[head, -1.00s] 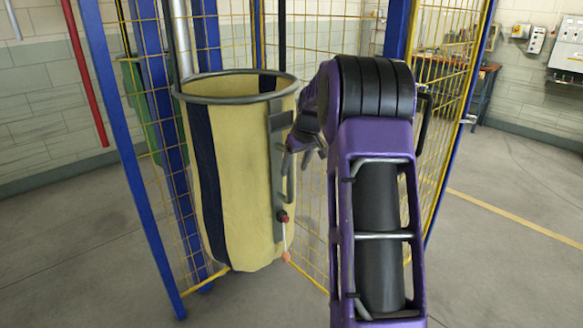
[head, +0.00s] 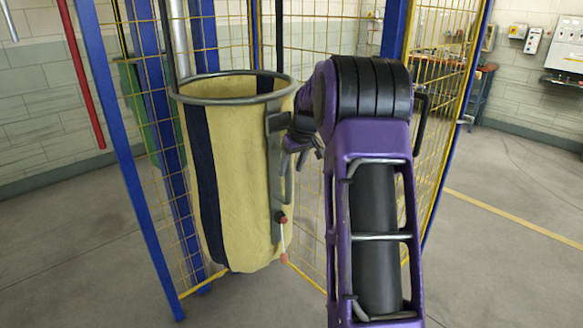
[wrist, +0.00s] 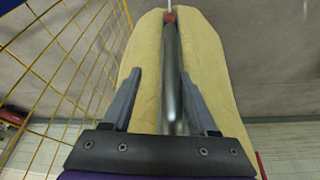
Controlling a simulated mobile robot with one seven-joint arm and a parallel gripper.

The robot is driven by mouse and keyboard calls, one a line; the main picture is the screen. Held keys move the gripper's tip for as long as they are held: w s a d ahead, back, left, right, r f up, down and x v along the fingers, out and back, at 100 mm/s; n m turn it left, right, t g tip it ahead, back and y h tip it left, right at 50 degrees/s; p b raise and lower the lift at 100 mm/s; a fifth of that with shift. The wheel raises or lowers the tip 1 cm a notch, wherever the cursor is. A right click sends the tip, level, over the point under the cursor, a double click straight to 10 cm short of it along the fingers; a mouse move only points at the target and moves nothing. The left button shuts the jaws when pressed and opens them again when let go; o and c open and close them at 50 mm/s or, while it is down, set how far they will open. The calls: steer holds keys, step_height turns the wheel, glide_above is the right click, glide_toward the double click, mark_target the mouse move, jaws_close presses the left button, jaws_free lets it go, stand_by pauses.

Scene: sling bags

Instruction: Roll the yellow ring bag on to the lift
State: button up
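The yellow ring bag (head: 238,170) hangs upright in the left half of the head view. It is pale yellow with dark vertical stripes and a grey metal ring (head: 180,93) around its open top. A grey handle bar (head: 289,185) runs down its right side, with a red knob and a cord below. My gripper (head: 300,158) is beside the upper part of this handle, partly hidden by my arm. In the wrist view, my gripper (wrist: 160,74) is open, with its two grey fingers on either side of the handle bar (wrist: 171,65). Contact cannot be told. I cannot identify the lift.
A yellow mesh cage with blue posts (head: 128,160) stands around and behind the bag. Its mesh also shows close at the left in the wrist view (wrist: 60,70). A green bin (head: 140,110) is behind the mesh. Open grey floor (head: 500,240) lies to the right.

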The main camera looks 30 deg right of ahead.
steer(key=v, duration=1.7)
steer(key=shift+p, duration=0.4)
steer(key=shift+a, duration=0.1)
